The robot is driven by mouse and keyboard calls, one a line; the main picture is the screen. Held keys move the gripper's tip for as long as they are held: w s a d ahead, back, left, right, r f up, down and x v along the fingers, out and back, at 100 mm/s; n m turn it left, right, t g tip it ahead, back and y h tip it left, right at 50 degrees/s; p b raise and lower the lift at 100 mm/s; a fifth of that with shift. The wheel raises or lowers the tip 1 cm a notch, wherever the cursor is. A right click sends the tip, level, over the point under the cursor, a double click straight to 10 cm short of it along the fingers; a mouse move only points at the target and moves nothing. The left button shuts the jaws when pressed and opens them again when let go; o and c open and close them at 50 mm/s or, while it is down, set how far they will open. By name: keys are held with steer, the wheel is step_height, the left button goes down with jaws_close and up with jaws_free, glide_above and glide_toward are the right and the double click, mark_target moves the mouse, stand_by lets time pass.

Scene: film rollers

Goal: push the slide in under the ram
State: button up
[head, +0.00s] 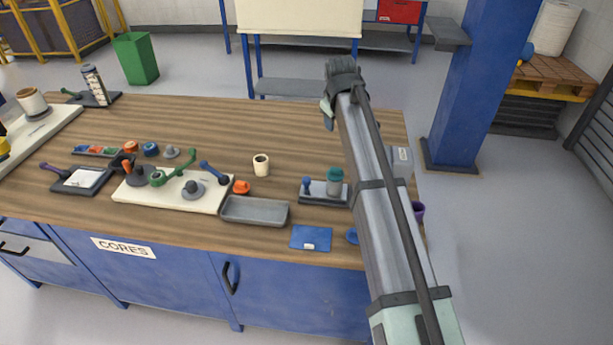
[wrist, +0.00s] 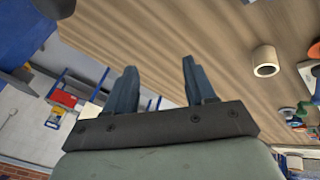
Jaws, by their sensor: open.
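A small fixture (head: 322,196) with a grey base stands near the bench's front right, left of my arm. A blue knob (head: 306,184) rises at its left end and a teal cylinder (head: 335,180) stands toward its right. These may be the slide's knob and the ram; I cannot tell for certain, nor how far in the slide sits. My gripper (wrist: 158,65) is open and empty in the wrist view, its two dark fingers apart. In the head view it is raised over the bench's back right part, beyond the fixture and apart from it, mostly hidden by my wrist.
A cream cup-like core (head: 261,165) stands left of the fixture. A grey tray (head: 254,210), a pale board (head: 172,191) with levers and knobs, and a blue card (head: 311,237) lie along the front. A purple cup (head: 418,210) is right of my arm. The back middle is clear.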

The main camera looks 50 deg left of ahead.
mark_target(307, 178)
steer(key=s+d+f+g+h, duration=0.15)
steer(key=s+g+h, duration=0.25)
steer(key=s, duration=0.8)
steer(key=f, duration=1.3)
steer(key=shift+a+f, duration=0.2)
steer(key=shift+f, duration=0.2)
steer(key=shift+c, duration=0.2)
jaws_close()
